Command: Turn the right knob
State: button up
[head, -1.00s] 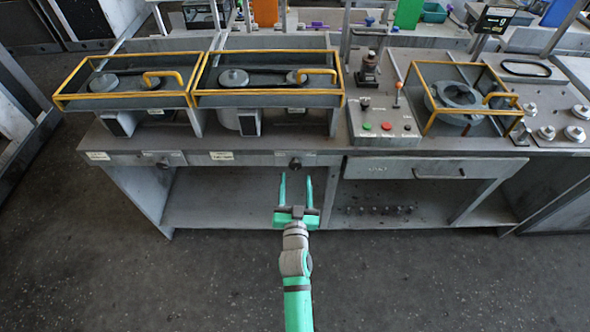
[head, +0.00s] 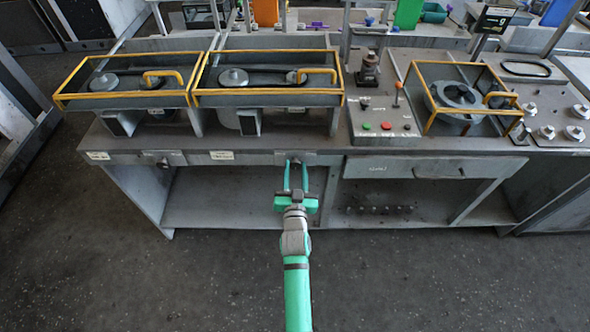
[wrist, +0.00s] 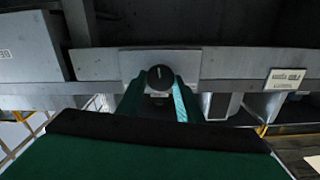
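The right knob (head: 295,161) is a small dark round knob on the front panel of the bench. In the wrist view the right knob (wrist: 160,77) shows as a black disc with a pale mark near its top. My gripper (head: 296,163) reaches it from the front, with one green finger on each side. In the wrist view my gripper (wrist: 160,84) has both fingertips close against the knob's sides, and it looks shut on the knob. The exact contact is partly hidden. The left knob (head: 163,163) is farther left on the same panel.
The bench front carries a white label (head: 221,155) left of the knob and a drawer (head: 400,168) with a handle to the right. Yellow-framed guards (head: 265,92) stand above. The lower shelf (head: 230,205) is open, and the floor in front is clear.

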jog(key=shift+w+r+n, duration=0.1)
jog(key=shift+n, duration=1)
jog(key=o, duration=1.1)
jog(key=shift+c, duration=0.2)
jog(key=shift+s+d, duration=0.15)
jog(key=shift+s, duration=0.1)
jog(key=s, duration=1)
jog(key=shift+a, duration=0.2)
jog(key=shift+d, duration=0.15)
